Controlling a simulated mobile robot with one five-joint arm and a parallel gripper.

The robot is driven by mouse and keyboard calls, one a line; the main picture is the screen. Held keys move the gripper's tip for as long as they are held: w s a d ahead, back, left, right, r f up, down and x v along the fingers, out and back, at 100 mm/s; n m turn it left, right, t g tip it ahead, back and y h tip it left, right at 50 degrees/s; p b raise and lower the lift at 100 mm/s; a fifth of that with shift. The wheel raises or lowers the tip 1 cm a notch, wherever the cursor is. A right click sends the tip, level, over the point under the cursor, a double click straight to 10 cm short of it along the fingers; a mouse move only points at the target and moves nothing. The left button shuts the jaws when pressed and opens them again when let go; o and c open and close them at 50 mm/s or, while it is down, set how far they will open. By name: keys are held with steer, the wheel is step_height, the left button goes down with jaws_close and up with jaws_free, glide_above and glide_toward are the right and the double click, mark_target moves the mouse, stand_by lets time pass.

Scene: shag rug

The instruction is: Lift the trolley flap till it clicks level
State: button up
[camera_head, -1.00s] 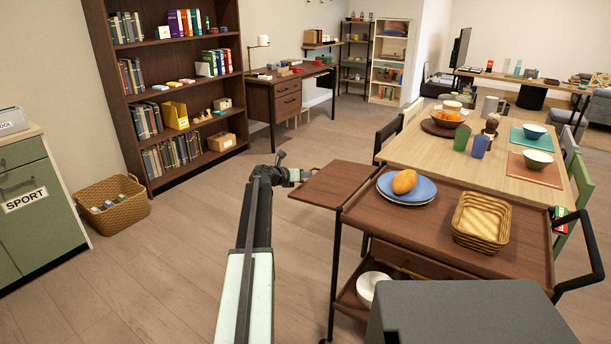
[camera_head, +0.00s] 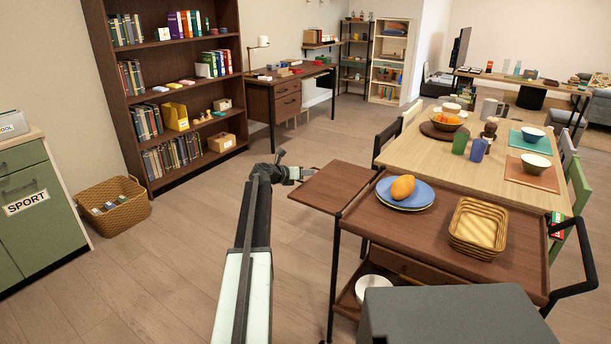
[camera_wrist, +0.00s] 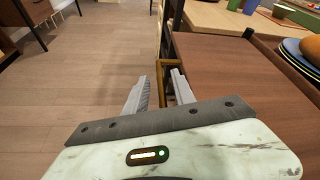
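The trolley (camera_head: 450,225) is brown wood with black posts and a black push handle on the right. Its flap (camera_head: 330,187) stands out from the left side and looks about level with the top; whether it is latched cannot be seen. In the wrist view the flap (camera_wrist: 215,75) fills the right half. My gripper (camera_head: 312,171) is at the flap's far left edge. In the wrist view my gripper (camera_wrist: 160,76) has its fingers apart, the left beside the flap and the right at its edge. A brass-coloured bar (camera_wrist: 164,67) shows between and beyond them, its contact unclear.
A blue plate (camera_head: 408,200) with an orange fruit (camera_head: 403,187) and a woven basket (camera_head: 478,228) sit on the trolley. A dining table (camera_head: 415,150) with chairs stands close behind. Open floor (camera_head: 200,210) lies left of my arm. A wicker basket (camera_head: 115,212) stands by the bookcase.

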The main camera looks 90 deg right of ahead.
steer(key=shift+a, duration=0.1)
steer(key=p+v, duration=0.2)
steer(key=v, duration=0.5)
steer(key=shift+w+a+p, duration=0.2)
steer(key=shift+w+p, duration=0.05)
steer(key=shift+p, duration=0.15)
steer(key=shift+w+r, duration=0.1)
steer(key=shift+r, duration=0.05)
